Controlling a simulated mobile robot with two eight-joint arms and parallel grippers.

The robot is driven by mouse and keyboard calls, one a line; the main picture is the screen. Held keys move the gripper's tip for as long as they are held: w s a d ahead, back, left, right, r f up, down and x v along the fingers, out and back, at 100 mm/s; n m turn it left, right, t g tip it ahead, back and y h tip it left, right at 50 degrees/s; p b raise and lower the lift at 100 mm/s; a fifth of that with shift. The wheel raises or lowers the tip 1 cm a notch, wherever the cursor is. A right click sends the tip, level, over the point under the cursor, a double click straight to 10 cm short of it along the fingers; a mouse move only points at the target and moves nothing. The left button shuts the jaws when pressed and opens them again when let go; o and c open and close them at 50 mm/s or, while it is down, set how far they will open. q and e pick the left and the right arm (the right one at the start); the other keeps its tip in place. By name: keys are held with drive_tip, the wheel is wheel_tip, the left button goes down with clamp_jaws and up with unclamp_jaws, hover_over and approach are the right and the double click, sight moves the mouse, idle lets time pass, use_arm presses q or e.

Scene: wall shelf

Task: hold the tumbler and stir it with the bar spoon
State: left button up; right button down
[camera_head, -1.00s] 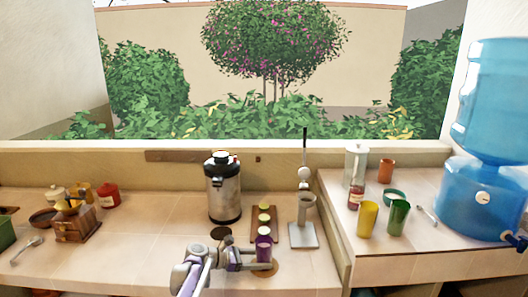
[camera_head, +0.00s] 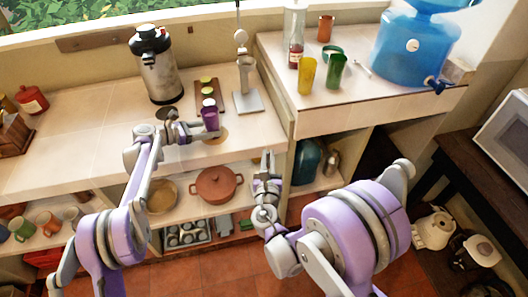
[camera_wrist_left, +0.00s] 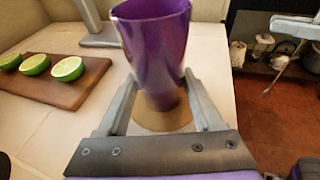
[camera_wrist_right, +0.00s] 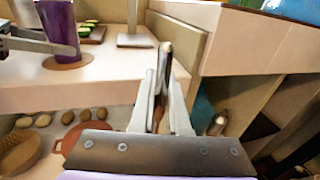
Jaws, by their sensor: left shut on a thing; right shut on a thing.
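The purple tumbler (camera_head: 210,116) stands upright on a round cork coaster (camera_head: 216,137) near the counter's front edge. My left gripper (camera_head: 203,127) is shut around its lower part; the tumbler is large in the left wrist view (camera_wrist_left: 155,45). My right gripper (camera_head: 267,168) is in front of the counter, lower than the tumbler and to its right. It is shut on a thin metal thing, apparently the bar spoon (camera_wrist_right: 164,62), apart from the tumbler. The spoon also shows in the left wrist view (camera_wrist_left: 284,72). Its full length is hard to make out.
A board with cut limes (camera_head: 207,90) and a metal stand (camera_head: 248,102) are behind the tumbler. A steel dispenser (camera_head: 158,75) stands to the left. The higher right counter (camera_head: 320,119) holds cups and a blue water dispenser (camera_head: 415,50). A pot (camera_head: 217,186) sits on the shelf below.

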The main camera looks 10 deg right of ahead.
drive_tip(key=w+a+r+n+y, duration=0.1)
drive_tip(key=w+a+r+y, duration=0.15)
drive_tip(key=a+r, duration=0.5)
drive_tip(key=w+a+r+n+y, duration=0.1)
drive_tip(key=w+a+r, duration=0.3)
drive_tip(key=a, duration=0.6)
drive_tip(key=w+d+r+m+h, duration=0.1)
drive_tip(key=w+r+h, duration=0.1)
drive_tip(key=w+r, duration=0.5)
drive_tip(key=w+d+r+m+h, duration=0.1)
drive_tip(key=w+d+r+h, duration=0.1)
drive_tip(key=w+r, duration=0.5)
wheel_tip(320, 180, up, 6)
drive_tip(key=shift+w+f, duration=0.25)
drive_tip(key=shift+w, duration=0.15)
wheel_tip(320, 180, down, 12)
drive_tip(key=shift+r, duration=0.2)
drive_tip(key=shift+s, duration=0.35)
